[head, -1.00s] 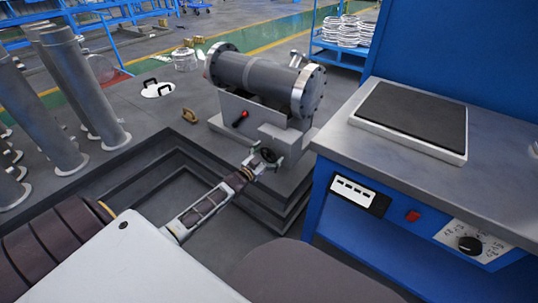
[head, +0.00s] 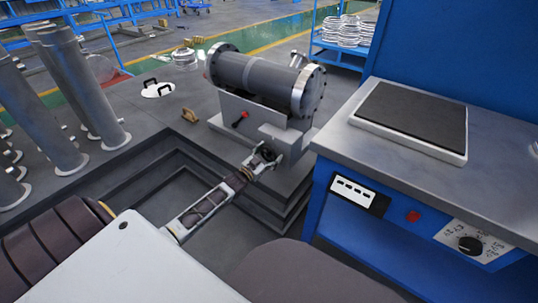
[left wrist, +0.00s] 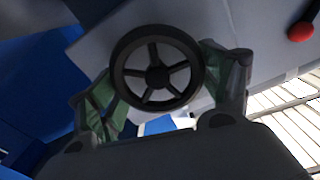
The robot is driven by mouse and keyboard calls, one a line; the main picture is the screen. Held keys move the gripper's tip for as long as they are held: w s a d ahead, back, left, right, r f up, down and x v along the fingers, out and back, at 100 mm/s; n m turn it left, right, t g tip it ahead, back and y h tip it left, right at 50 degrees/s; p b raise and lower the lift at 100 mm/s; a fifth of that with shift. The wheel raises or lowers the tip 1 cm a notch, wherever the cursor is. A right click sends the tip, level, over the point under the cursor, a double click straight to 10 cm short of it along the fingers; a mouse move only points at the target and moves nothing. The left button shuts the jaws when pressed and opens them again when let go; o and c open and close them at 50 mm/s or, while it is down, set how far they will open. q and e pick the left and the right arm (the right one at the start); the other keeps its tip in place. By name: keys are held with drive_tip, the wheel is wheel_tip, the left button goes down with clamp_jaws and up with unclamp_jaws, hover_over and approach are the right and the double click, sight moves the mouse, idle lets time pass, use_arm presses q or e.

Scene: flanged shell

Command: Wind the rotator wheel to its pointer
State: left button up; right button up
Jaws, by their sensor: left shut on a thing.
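The dark five-spoked rotator wheel (left wrist: 157,70) fills the middle of the left wrist view. In the head view the wheel (head: 268,153) sits low on the front of the grey rotator stand (head: 282,140). My left gripper (head: 263,158) is at the wheel, its fingers shut on the rim from both sides; the fingers show in the left wrist view (left wrist: 160,88). The grey flanged shell (head: 258,76) lies on the stand with a short fitting (head: 298,59) on top. I cannot make out the pointer. My right gripper is not in view.
A red-tipped lever (head: 241,119) is on the stand's front, left of the wheel. A blue workbench (head: 440,175) stands close on the right. Upright grey cylinders (head: 65,95) stand at the left. A stepped pit edge (head: 150,170) runs below the stand.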

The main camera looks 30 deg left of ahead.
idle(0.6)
use_arm(q)
drive_tip(key=o, duration=1)
drive_tip(key=shift+s, duration=0.1)
drive_tip(key=shift+s+a, duration=0.15)
drive_tip(key=shift+s, duration=1.8)
drive_tip(key=shift+s+a, duration=0.15)
drive_tip(key=shift+s, duration=1.85)
drive_tip(key=shift+s+a, duration=0.15)
drive_tip(key=shift+s, duration=1.8)
